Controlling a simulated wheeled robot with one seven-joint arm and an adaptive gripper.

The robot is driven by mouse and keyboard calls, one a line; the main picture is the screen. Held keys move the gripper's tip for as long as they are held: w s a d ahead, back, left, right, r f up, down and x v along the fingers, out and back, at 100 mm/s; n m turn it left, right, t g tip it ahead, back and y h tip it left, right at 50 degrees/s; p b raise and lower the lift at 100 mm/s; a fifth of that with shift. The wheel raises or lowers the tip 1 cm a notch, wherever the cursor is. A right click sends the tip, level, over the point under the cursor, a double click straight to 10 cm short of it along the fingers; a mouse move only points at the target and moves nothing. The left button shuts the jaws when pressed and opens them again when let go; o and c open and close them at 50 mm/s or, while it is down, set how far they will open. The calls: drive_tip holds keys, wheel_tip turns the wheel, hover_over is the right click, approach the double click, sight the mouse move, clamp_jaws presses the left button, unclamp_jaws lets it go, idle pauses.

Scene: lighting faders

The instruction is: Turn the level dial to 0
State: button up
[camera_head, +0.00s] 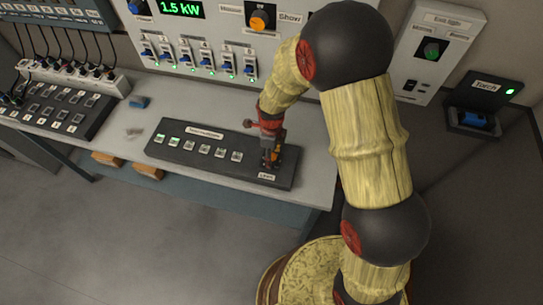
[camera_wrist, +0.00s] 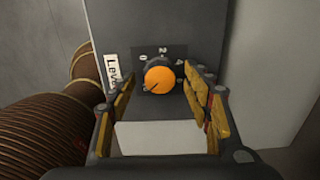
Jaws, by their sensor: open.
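The level dial (camera_wrist: 160,78) is a round orange knob on a dark collar, seen in the wrist view beside a white "Level" label. A printed scale with 0, 2 and 4 shows along its far side. A short dark mark on the knob lies toward its lower left; I cannot tell its exact reading. My gripper (camera_wrist: 157,88) is open, with one yellow-and-dark finger on each side of the dial and visible gaps between. In the head view my gripper (camera_head: 271,158) is over the right end of the dark control panel (camera_head: 190,165) and mostly hides the dial.
Behind stands a wall panel (camera_head: 190,25) with switches and another orange knob (camera_head: 262,20). A torch holder (camera_head: 475,118) is at the right.

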drive_tip(key=shift+f, duration=0.55)
drive_tip(key=c, duration=1.1)
drive_tip(key=shift+c, duration=0.3)
